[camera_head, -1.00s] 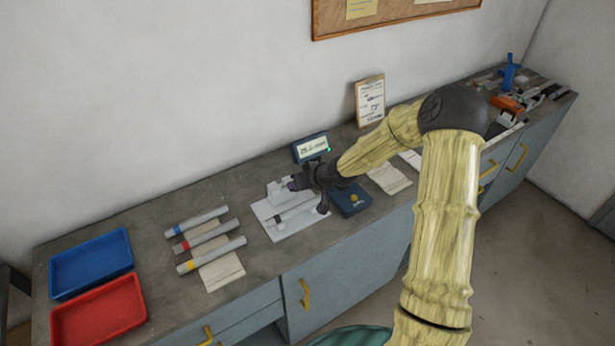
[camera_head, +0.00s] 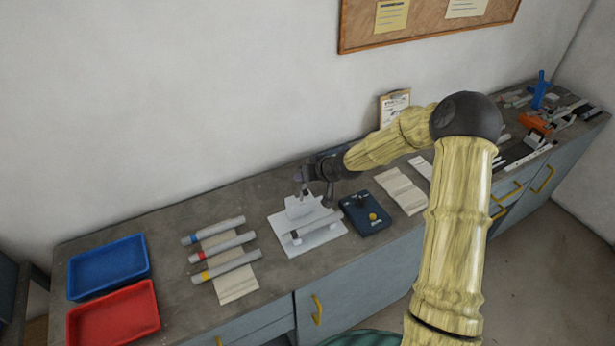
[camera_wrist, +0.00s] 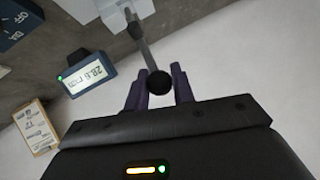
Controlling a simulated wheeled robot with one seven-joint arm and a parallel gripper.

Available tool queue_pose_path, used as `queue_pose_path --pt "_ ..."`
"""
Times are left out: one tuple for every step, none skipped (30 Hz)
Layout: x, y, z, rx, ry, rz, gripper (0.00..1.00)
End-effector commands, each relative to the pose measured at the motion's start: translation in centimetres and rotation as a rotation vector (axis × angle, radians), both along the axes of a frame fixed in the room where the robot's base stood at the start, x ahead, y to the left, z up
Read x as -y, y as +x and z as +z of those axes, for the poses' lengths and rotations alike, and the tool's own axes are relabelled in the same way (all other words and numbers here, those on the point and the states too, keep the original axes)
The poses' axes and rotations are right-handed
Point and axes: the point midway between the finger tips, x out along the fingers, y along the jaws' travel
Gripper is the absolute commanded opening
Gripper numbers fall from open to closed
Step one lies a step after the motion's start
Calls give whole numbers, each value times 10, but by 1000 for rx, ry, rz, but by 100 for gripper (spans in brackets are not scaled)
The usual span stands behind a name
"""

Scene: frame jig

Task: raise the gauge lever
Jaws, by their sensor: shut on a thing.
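The gauge is a white fixture on a white base plate (camera_head: 333,238) on the bench. A grey tube (camera_head: 316,224) with a dark band lies across it. My gripper (camera_head: 303,176) is above the fixture's back part. In the wrist view, the gauge lever (camera_wrist: 145,48) is a thin grey arm ending in a black ball knob (camera_wrist: 159,83). My gripper's two dark fingers (camera_wrist: 160,90) are shut on that knob, one on each side. In the head view the knob is hidden by the gripper.
A blue control box (camera_head: 366,222) with a yellow button stands right of the gauge. A small display (camera_wrist: 88,74) with a lit green light is near the wall. Three grey tubes (camera_head: 222,249) lie to the left, beyond them a blue tray (camera_head: 108,266) and a red tray (camera_head: 114,313).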

Motion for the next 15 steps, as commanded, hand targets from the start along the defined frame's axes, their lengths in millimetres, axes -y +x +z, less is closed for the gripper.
queue_pose_path --pt "0 3 3 9 3 -3 0" --pt "0 3 3 9 3 -3 0" --pt "0 3 3 9 3 -3 0" --pt "0 3 3 10 3 -3 0" --pt "1 3 3 10 2 -4 0" --pt "2 3 3 10 3 -4 0" --pt "2 3 3 10 3 -6 27" --pt "3 3 3 9 3 -6 32" --pt "4 3 3 9 3 -8 40" --pt "4 3 2 8 2 -8 44" --pt "4 3 2 8 2 -8 44" --pt "4 3 2 7 2 -9 44" --pt "4 3 2 6 1 -8 44" --pt "4 2 2 6 1 -8 44" --pt "4 2 1 5 1 -7 44"
